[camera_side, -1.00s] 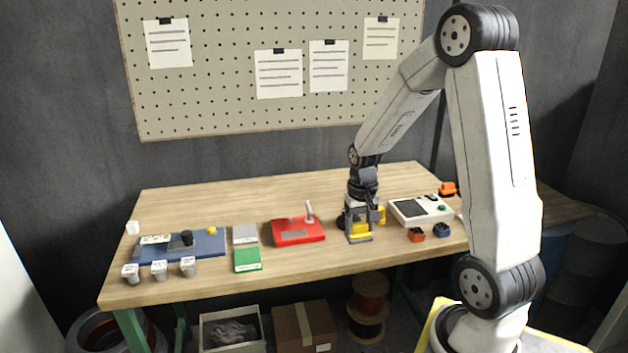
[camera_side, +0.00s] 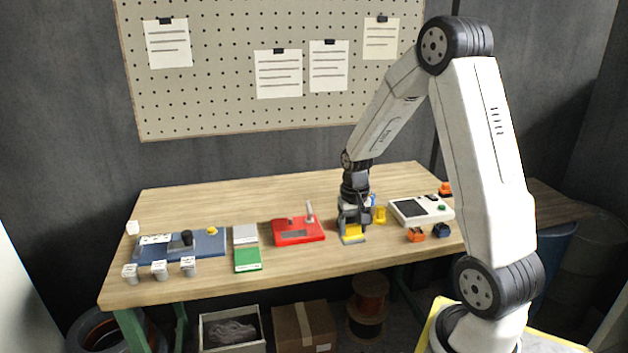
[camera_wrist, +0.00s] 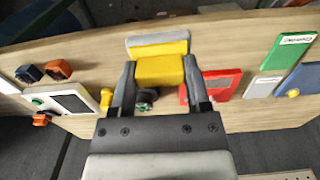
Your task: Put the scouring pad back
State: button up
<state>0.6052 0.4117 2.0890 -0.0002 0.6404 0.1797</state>
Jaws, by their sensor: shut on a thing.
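My gripper (camera_wrist: 157,92) is shut on a yellow block (camera_wrist: 160,70), which fills the space between the fingers in the wrist view. The yellow block also shows in the side view (camera_side: 352,231), low over the front part of the bench. A grey piece with a yellow strip (camera_wrist: 157,43) lies just beyond the block in the wrist view. I cannot tell whether it is joined to the block. No label marks either as the scouring pad. Whether the block touches the bench is unclear. A dark round thing (camera_wrist: 147,95) is partly hidden behind the fingers.
A red device (camera_side: 298,231) stands left of my gripper. A small yellow part (camera_side: 380,215) and a pale box with a dark panel (camera_side: 420,210) stand right. Orange (camera_side: 415,235) and blue (camera_side: 441,230) pieces lie near it. Green (camera_side: 247,260) and grey (camera_side: 245,234) pads lie farther left.

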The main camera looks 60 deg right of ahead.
jog(key=shift+w+d+f, duration=0.65)
jog(key=shift+w+f, duration=0.55)
jog(key=shift+w, duration=0.1)
jog(key=shift+w+d+f, duration=0.7)
jog(key=shift+w+f, duration=0.5)
jog(key=shift+w, duration=0.1)
jog(key=shift+w+d+f, duration=0.65)
jog(key=shift+w+f, duration=0.55)
jog(key=shift+w, duration=0.1)
jog(key=shift+f, duration=0.1)
jog(key=shift+w+d+f, duration=0.1)
jog(key=shift+w+f, duration=0.1)
jog(key=shift+f, duration=1.55)
jog(key=shift+f, duration=0.1)
jog(key=o, duration=1.1)
